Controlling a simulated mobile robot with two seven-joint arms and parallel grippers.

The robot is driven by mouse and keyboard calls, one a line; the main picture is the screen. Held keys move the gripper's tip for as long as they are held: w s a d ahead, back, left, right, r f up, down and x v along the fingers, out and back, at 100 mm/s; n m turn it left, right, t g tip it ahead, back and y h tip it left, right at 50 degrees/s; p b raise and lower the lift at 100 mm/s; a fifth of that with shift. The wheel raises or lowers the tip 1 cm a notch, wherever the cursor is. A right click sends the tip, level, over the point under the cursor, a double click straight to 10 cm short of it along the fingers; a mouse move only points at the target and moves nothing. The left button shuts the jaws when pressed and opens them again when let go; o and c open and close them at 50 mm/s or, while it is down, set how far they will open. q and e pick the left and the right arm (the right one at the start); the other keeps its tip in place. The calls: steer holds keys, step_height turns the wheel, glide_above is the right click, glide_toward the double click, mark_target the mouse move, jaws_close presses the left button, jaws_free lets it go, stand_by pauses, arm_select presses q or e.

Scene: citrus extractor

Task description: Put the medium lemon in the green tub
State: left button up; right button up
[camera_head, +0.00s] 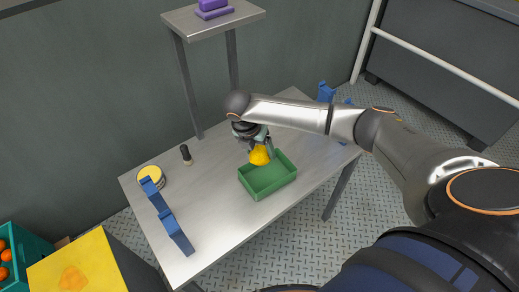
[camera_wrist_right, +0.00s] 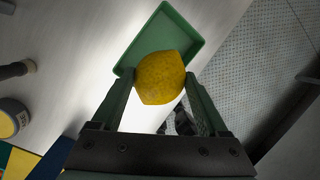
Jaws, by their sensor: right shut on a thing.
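A yellow lemon (camera_head: 260,156) is held between the fingers of my right gripper (camera_head: 257,146). In the right wrist view the lemon (camera_wrist_right: 160,77) sits between both fingertips. The green tub (camera_head: 268,186) stands on the metal table; it also shows in the right wrist view (camera_wrist_right: 190,28). In the head view the lemon appears over the tub's back edge; I cannot tell its exact height. The tub floor that shows is empty. My left gripper is not in view.
On the metal table (camera_head: 210,205) are a yellow-topped round tin (camera_head: 150,174), a small dark cylinder (camera_head: 186,154) and blue brackets (camera_head: 176,232) at the left edge. A raised stand (camera_head: 212,22) is behind. A teal crate of oranges (camera_head: 22,262) is lower left.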

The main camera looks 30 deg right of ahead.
mark_target(260, 159)
steer(key=shift+w, duration=0.1)
steer(key=shift+f+b, duration=0.65)
steer(key=shift+f, duration=1.3)
steer(key=shift+f, duration=0.2)
steer(key=shift+f+b, duration=1.8)
steer(key=shift+f, duration=1.6)
steer(key=shift+f, duration=0.15)
steer(key=o, duration=1.4)
